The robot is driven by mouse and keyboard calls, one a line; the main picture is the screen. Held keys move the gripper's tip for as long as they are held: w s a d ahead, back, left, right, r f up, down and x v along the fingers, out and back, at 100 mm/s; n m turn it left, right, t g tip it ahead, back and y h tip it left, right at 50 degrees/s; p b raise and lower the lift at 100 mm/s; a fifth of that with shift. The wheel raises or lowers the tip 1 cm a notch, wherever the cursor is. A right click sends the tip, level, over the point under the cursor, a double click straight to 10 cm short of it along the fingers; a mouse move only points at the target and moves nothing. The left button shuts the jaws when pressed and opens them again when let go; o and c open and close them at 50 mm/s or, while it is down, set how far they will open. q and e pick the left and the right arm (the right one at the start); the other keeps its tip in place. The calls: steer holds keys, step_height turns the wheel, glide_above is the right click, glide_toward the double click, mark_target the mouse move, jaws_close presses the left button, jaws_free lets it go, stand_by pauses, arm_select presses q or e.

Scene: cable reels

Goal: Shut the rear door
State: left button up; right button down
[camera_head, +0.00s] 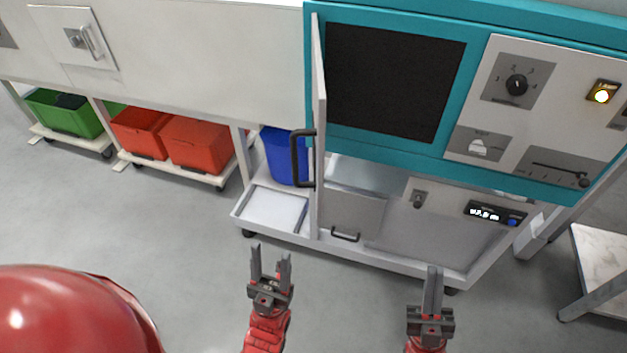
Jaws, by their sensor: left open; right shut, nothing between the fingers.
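A pale door (319,120) on the teal-framed machine (455,90) stands open, swung out toward me and seen nearly edge-on. Its black bar handle (299,158) sticks out on the left side. The opening beside it shows a dark panel (395,80). I cannot tell from this view alone whether this is the rear door. My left gripper (271,250) is open and empty, below and left of the door, apart from it. My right gripper (433,269) is shut and empty, in front of the machine's lower shelf, apart from the door.
The machine's front carries a dial (516,85) and a lit yellow lamp (601,96). Below are a blue bin (281,155), a small drawer handle (345,236) and a display (492,214). Red bins (196,146) and a green bin (62,114) stand left. Floor in front is clear.

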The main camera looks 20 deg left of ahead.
steer(key=w+a+n+g+y+p, duration=0.25)
steer(key=a+n+g, duration=0.25)
steer(key=a+g, duration=0.4)
steer(key=n+g+h+p, duration=0.4)
steer(key=n+h+p, duration=0.25)
steer(key=p, duration=0.25)
glide_toward(313, 185)
steer(key=s+a+r, duration=0.3)
steer(key=s+a, duration=0.1)
steer(key=s, duration=0.1)
step_height(313, 185, up, 3)
steer(key=s+n+t+h+p, duration=0.1)
steer(key=s+h+p, duration=0.1)
steer(key=h, duration=0.1)
steer(key=p+x, duration=0.4)
steer(key=x, duration=0.6)
steer(key=d, duration=0.1)
steer(key=w+d+p, duration=0.1)
steer(key=d, duration=0.1)
steer(key=d+p, duration=0.1)
steer(key=shift+w+d+r, duration=0.15)
steer(key=shift+w, duration=0.1)
